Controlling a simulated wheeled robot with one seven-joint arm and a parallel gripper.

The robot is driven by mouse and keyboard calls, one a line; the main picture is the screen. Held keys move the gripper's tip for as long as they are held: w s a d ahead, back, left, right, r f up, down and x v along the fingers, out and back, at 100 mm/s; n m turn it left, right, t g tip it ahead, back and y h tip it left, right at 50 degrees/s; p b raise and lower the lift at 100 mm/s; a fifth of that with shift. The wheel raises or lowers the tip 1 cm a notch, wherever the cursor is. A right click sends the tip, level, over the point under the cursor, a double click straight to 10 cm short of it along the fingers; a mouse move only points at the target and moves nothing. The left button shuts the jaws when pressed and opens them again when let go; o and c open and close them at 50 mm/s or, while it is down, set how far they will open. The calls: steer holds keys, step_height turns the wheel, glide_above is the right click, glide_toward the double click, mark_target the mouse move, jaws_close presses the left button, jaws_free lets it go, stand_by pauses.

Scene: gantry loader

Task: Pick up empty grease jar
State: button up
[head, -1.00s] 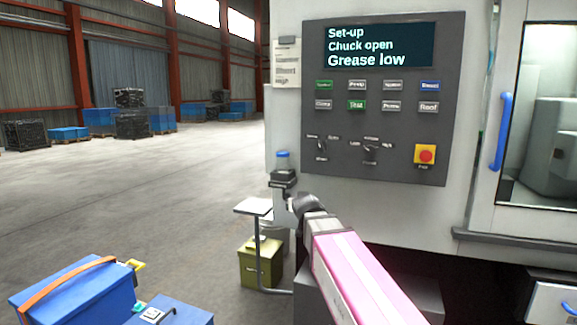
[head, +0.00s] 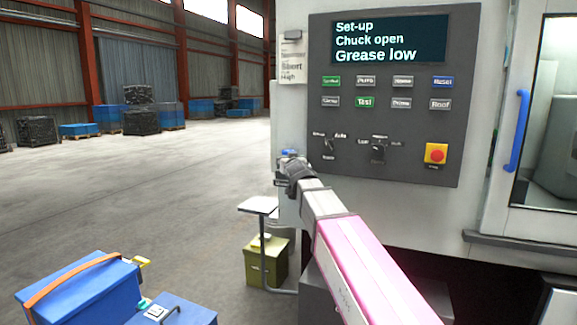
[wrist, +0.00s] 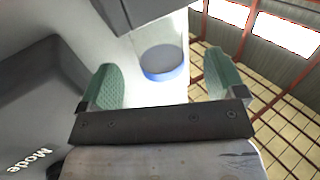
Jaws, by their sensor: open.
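The grease jar shows its blue lid (head: 287,153) at the left edge of the machine in the head view, mostly hidden behind my gripper (head: 291,165). In the wrist view the blue-rimmed round end of the jar (wrist: 164,71) lies beyond and between my two green finger pads. My gripper (wrist: 162,78) is open, with a finger on either side of the jar and a visible gap to each. I cannot tell how full the jar is.
A dark block (wrist: 140,10) sits close to the jar in the wrist view. The control panel (head: 385,200) is just right of my arm. A small stand (head: 258,206) and an olive box (head: 265,262) are below. A blue toolbox (head: 80,290) stands at lower left.

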steer(key=w, duration=0.5)
steer(key=shift+a+r, duration=0.1)
steer(key=shift+a, duration=0.3)
steer(key=c, duration=1)
steer(key=shift+c, duration=0.2)
steer(key=shift+r, duration=0.15)
